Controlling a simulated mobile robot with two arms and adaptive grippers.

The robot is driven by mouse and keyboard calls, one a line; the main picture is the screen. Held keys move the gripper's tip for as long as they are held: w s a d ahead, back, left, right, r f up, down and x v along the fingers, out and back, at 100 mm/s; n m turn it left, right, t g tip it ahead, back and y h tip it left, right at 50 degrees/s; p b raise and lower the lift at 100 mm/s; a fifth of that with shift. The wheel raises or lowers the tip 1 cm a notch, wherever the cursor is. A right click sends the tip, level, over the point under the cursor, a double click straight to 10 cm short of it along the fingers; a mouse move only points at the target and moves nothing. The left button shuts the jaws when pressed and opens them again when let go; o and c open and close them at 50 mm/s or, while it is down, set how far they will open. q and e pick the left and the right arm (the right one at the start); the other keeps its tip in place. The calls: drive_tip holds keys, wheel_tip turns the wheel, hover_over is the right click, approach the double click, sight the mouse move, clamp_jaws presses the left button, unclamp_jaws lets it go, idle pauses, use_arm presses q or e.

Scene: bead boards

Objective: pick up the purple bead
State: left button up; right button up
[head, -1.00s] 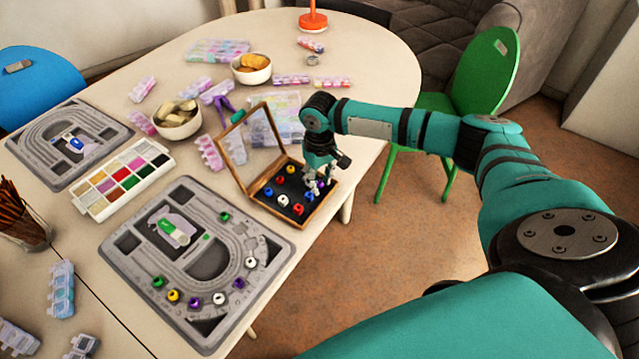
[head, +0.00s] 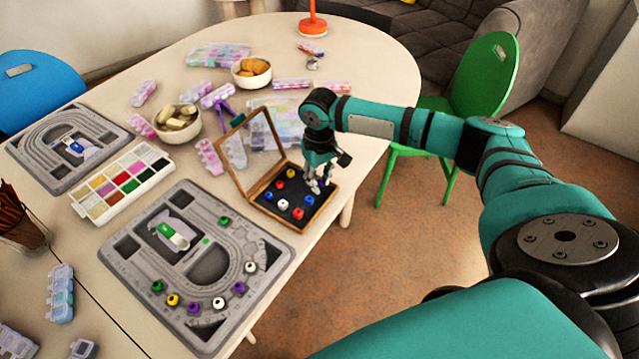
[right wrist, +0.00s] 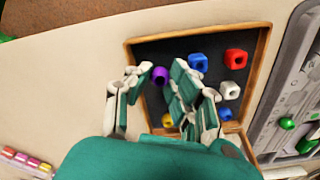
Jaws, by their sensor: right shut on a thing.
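The purple bead (right wrist: 160,76) shows between the fingertips of my right gripper (right wrist: 162,78) in the right wrist view. The gripper is shut on it, over the black inside of the wooden box (right wrist: 196,33). I cannot tell whether the bead is clear of the box floor. My left gripper is not in view.
Several other beads lie in the box: a blue one (right wrist: 198,62), a red one (right wrist: 235,59), a white one (right wrist: 229,90) and a yellow one (right wrist: 168,120). The raised lid (head: 228,152) stands left of my gripper. A grey bead board (head: 120,262) lies nearby.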

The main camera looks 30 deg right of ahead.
drive_tip(key=shift+r, duration=0.8)
drive_tip(key=s+a+r, duration=0.1)
drive_tip(key=s+a, duration=0.1)
drive_tip(key=s, duration=1.4)
drive_tip(key=s+a+r+p, duration=0.15)
drive_tip(key=a+p, duration=0.25)
drive_tip(key=a, duration=0.8)
drive_tip(key=s+a+p, duration=0.3)
drive_tip(key=a, duration=0.8)
drive_tip(key=p, duration=0.1)
hover_over(251, 249)
drive_tip(key=shift+s+f, duration=0.1)
drive_tip(key=shift+f, duration=0.7)
drive_tip(key=shift+f+p, duration=0.35)
drive_tip(key=shift+f, duration=1.45)
drive_tip(key=shift+f, duration=0.2)
